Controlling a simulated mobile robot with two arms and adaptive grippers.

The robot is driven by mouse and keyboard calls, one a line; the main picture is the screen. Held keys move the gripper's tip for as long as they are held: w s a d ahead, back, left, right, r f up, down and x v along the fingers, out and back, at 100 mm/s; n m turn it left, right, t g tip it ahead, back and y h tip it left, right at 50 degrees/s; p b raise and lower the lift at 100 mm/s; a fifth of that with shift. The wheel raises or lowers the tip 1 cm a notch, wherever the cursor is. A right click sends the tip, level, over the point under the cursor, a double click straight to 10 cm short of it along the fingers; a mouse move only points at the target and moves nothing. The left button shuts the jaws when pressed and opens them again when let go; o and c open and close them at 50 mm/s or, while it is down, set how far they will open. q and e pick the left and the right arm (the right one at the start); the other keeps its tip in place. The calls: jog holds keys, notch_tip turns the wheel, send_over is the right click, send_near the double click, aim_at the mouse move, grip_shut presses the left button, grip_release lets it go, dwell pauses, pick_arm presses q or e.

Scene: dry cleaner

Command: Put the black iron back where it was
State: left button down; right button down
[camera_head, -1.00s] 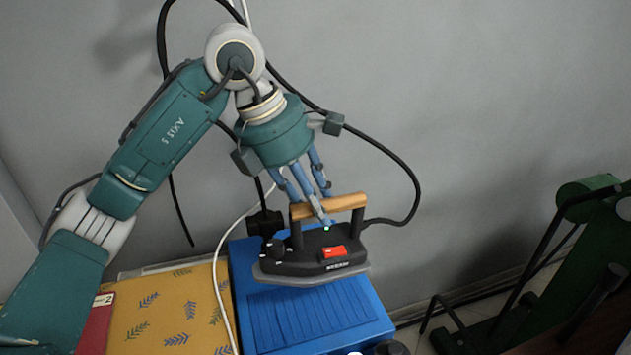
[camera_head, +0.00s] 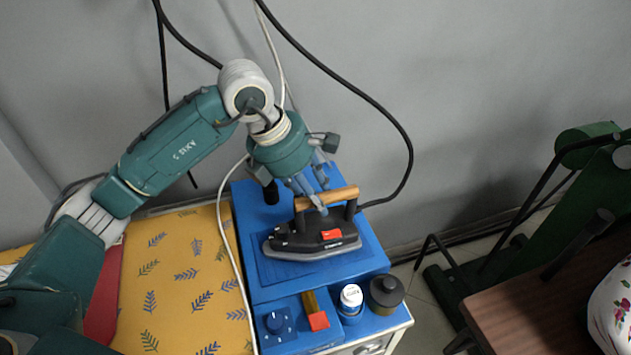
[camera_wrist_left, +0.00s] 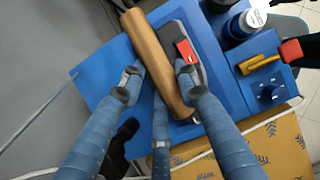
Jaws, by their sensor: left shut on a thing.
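The black iron (camera_head: 305,241) has a wooden handle and a red switch. It is level over the ribbed pad on top of the blue unit (camera_head: 240,204); I cannot tell whether its soleplate touches the pad. My left gripper (camera_head: 317,205) is shut on the iron's wooden handle from above. In the left wrist view, the blue fingers of the gripper (camera_wrist_left: 160,95) close around the handle of the iron (camera_wrist_left: 152,55), with the red switch beside them. My right gripper is not in view.
A white-capped bottle (camera_head: 351,300) and a dark round container (camera_head: 386,294) stand at the blue unit's front right. A yellow-handled red tool (camera_head: 316,314) lies beside a dial (camera_head: 276,323). A yellow patterned ironing surface (camera_head: 170,270) adjoins at left. Cables hang behind.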

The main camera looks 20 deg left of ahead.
pick_arm(q)
jog(key=shift+w+f, duration=0.15)
jog(key=shift+f, duration=0.1)
jog(key=c, duration=1.6)
grip_release()
jog(key=shift+f, duration=0.3)
jog(key=o, duration=0.3)
jog(key=shift+s, duration=0.25)
jog(key=shift+r, duration=0.1)
jog(key=shift+a+r, duration=0.2)
jog(key=shift+r, duration=0.3)
jog(key=b+v, duration=0.2)
jog(key=v, duration=0.9)
jog(key=shift+s, duration=0.1)
